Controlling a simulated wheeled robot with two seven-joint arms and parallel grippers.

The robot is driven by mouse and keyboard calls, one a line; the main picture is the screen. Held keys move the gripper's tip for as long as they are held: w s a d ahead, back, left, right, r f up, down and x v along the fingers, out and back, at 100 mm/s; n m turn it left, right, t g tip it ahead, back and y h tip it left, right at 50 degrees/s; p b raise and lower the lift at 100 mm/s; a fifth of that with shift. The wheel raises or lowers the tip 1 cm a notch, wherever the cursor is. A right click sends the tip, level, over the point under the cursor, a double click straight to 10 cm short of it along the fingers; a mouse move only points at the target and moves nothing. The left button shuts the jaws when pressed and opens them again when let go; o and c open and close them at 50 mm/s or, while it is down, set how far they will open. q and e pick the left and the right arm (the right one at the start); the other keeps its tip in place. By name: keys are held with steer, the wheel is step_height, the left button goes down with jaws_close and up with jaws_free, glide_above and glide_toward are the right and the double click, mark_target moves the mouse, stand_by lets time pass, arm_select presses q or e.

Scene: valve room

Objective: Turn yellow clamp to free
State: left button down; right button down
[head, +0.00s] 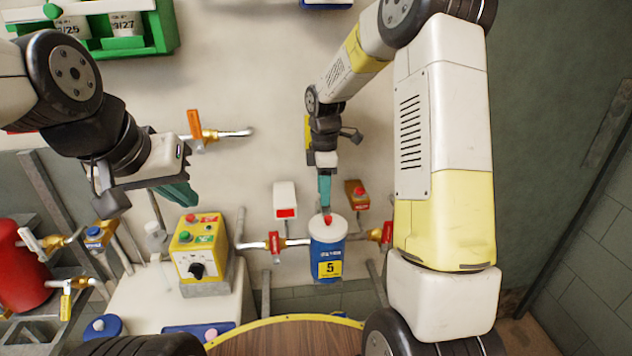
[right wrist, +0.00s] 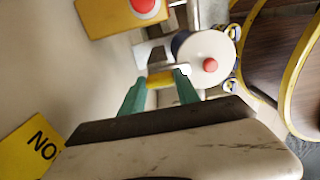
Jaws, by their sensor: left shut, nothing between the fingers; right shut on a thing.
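The yellow clamp (right wrist: 160,82) shows in the right wrist view as a small yellow piece between the teal fingers of my right gripper (right wrist: 162,75). The gripper is shut on it. In the head view my right gripper (head: 324,190) points down just above and behind the blue canister (head: 328,250) marked 5; the clamp is hidden there. The canister's white lid with a red knob (right wrist: 210,65) is right of the fingers in the right wrist view. My left gripper (head: 180,193) is shut and empty, in front of the wall at the left.
A yellow control box (head: 197,250) with buttons and a black knob stands left of the canister. Red-handled valves (head: 275,243) and pipes run along the wall. A round wooden table (head: 285,338) is at the front. A green shelf (head: 120,45) hangs at upper left.

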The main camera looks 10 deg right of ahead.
steer(key=shift+m, duration=0.4)
steer(key=m, duration=0.3)
steer(key=shift+m, duration=0.4)
steer(key=m, duration=0.4)
steer(key=shift+m, duration=0.3)
steer(key=m, duration=0.4)
steer(key=shift+w+m, duration=0.1)
steer(key=shift+m, duration=2.3)
steer(key=c, duration=0.9)
jaws_free()
